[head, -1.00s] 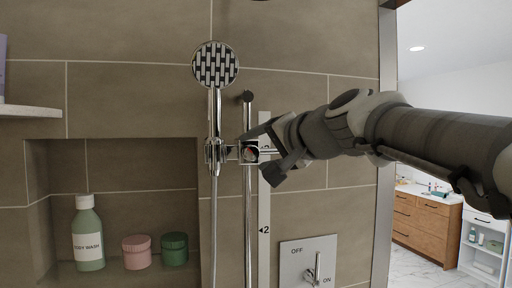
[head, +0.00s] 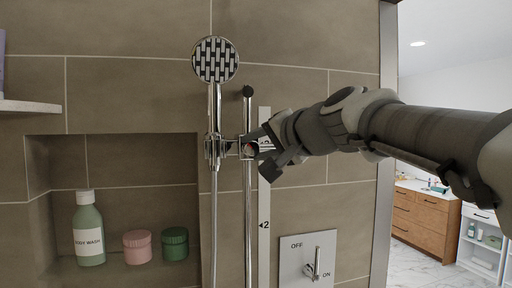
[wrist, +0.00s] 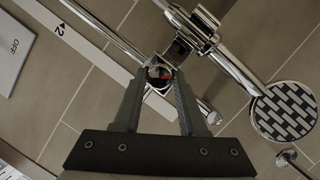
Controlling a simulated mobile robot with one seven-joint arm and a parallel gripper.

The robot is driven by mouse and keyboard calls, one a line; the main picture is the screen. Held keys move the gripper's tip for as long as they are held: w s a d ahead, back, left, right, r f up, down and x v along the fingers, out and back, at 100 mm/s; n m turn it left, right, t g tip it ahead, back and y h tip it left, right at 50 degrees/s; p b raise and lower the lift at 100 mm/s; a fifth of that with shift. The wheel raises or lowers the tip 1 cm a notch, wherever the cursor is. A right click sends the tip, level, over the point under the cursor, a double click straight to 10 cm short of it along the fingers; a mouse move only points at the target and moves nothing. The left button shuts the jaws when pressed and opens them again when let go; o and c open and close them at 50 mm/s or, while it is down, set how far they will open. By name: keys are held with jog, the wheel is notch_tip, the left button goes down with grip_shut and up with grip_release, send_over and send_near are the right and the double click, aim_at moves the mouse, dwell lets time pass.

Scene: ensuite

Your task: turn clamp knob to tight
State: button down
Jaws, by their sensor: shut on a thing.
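The clamp knob (head: 250,149) is on the chrome clamp that joins the hand shower holder to the vertical rail (head: 248,210). It shows as a small round face with a red mark in the wrist view (wrist: 158,76). My gripper (head: 261,151) reaches it from the right, and its fingers are shut on the knob. In the wrist view my gripper's two dark fingers (wrist: 161,80) converge at the knob, one on each side. The fingers partly hide the knob, and I cannot read its setting. The shower head (head: 215,60) stands upright in the holder (head: 214,146).
A white scale strip (head: 264,220) runs just right of the rail. A valve plate (head: 296,255) with a lever is below right. A niche at left holds a green bottle (head: 89,230), a pink jar (head: 137,247) and a green jar (head: 174,244).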

jog(key=shift+f+b, duration=0.1)
jog(key=shift+b, duration=0.2)
jog(key=m+b, duration=0.1)
jog(key=b, duration=0.1)
jog(key=m+y+b, duration=0.1)
jog(key=m+b, duration=0.1)
jog(key=shift+f, duration=0.3)
jog(key=m+t+y+b, duration=0.1)
jog(key=m+b, duration=0.3)
jog(key=shift+d+f+b, duration=0.1)
jog(key=shift+f+b, duration=0.05)
jog(key=shift+b, duration=0.25)
jog(key=m+t+b, duration=0.1)
jog(key=m+b, duration=0.1)
jog(key=m+t+b, duration=0.1)
jog(key=m+b, duration=0.1)
jog(key=m, duration=0.1)
jog(key=shift+m+y, duration=0.3)
jog(key=shift+y, duration=0.1)
jog(key=shift+m+t+h+b, duration=0.2)
jog(key=shift+m+t+b, duration=0.4)
jog(key=shift+m, duration=0.65)
jog(key=shift+m+t+h+b, duration=0.2)
jog(key=shift+m+t+b, duration=0.1)
jog(key=shift+m+b, duration=0.75)
jog(key=shift+m, duration=0.4)
jog(key=shift+c, duration=2.3)
grip_release()
